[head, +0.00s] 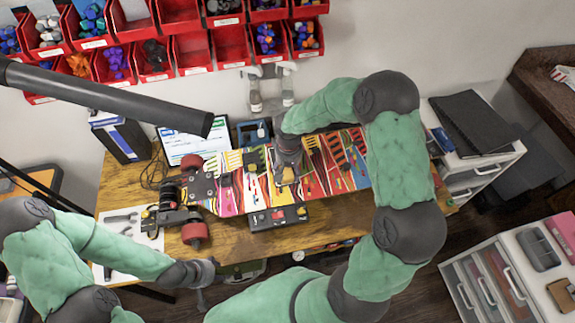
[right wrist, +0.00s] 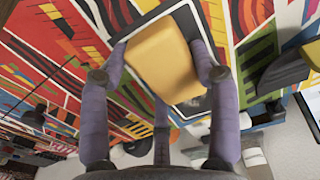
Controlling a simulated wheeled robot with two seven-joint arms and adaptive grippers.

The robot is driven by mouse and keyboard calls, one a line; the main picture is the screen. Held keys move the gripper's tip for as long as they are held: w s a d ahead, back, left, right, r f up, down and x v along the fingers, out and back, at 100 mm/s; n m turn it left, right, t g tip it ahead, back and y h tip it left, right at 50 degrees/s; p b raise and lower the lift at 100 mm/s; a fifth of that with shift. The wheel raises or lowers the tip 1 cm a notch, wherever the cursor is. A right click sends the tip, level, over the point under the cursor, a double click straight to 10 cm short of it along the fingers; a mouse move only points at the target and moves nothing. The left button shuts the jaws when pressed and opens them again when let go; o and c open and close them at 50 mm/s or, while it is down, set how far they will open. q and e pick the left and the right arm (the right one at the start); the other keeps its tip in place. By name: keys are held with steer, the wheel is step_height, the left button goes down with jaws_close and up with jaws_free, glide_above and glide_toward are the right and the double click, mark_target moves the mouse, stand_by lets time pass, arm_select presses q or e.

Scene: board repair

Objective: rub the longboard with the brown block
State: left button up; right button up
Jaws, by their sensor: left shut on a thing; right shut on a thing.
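The longboard (head: 325,165) lies across the wooden table, with a brightly patterned surface and red wheels at its left end. The brown block (right wrist: 168,62) looks tan in the right wrist view and sits between the fingers of my right gripper (right wrist: 160,70). The block is over a dark, light-edged patch amid the board's pattern; I cannot tell if it touches. In the head view my right gripper (head: 287,170) is over the board's middle. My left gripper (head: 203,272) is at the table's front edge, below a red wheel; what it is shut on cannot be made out.
A black and red box (head: 278,218) lies at the board's front edge. A sheet with tools (head: 128,222) is at the table's left. Red bins (head: 190,50) hang on the wall behind. A white drawer unit (head: 480,160) stands to the right. A dark bar crosses the upper left.

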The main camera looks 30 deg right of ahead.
arm_select(q)
steer(key=shift+s+f+b, duration=0.1)
steer(key=shift+f+b, duration=0.2)
steer(key=shift+f, duration=0.25)
arm_select(e)
steer(key=shift+s+a+f, duration=0.1)
steer(key=shift+s+f, duration=0.05)
steer(key=shift+s, duration=0.3)
steer(key=shift+s+a+f, duration=0.1)
steer(key=shift+s+f, duration=0.05)
steer(key=shift+s, duration=0.25)
